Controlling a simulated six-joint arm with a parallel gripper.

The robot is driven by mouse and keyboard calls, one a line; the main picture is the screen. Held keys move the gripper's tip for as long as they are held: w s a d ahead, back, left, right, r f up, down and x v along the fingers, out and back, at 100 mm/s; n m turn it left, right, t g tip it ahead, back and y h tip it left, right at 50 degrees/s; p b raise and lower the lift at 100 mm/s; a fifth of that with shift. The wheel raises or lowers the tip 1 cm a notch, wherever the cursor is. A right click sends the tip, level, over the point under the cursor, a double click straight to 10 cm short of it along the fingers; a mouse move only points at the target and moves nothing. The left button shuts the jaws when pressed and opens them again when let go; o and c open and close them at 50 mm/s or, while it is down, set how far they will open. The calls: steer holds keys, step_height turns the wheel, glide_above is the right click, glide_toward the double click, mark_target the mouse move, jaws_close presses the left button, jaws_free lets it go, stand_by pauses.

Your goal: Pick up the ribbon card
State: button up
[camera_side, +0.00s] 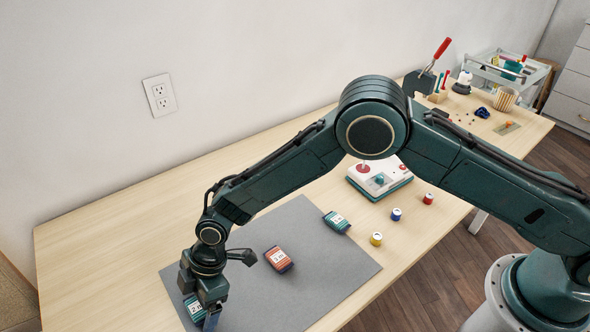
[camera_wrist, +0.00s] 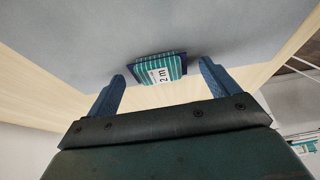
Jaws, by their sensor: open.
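A teal ribbon card (camera_side: 192,308) with a white "2 m" label lies on the front left part of the grey mat (camera_side: 330,270), partly hidden by my gripper in the side view. In the wrist view the same teal card (camera_wrist: 158,72) shows ahead of and between the two blue fingers. My gripper (camera_wrist: 162,80) is open, with nothing held between its fingers. In the side view my gripper (camera_side: 207,312) is low over the card; I cannot tell whether it touches.
Yellow (camera_side: 376,239), blue (camera_side: 396,214) and red (camera_side: 428,198) spools stand right of the mat. A white and teal device (camera_side: 385,182) sits behind them. Small tools and a striped cup (camera_side: 505,99) are at the table's far end. The wooden table's left part is clear.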

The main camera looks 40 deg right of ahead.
steer(key=c, duration=1.1)
steer(key=shift+o, duration=0.2)
steer(key=shift+r, duration=0.1)
step_height(320, 180, up, 20)
stand_by(0.4)
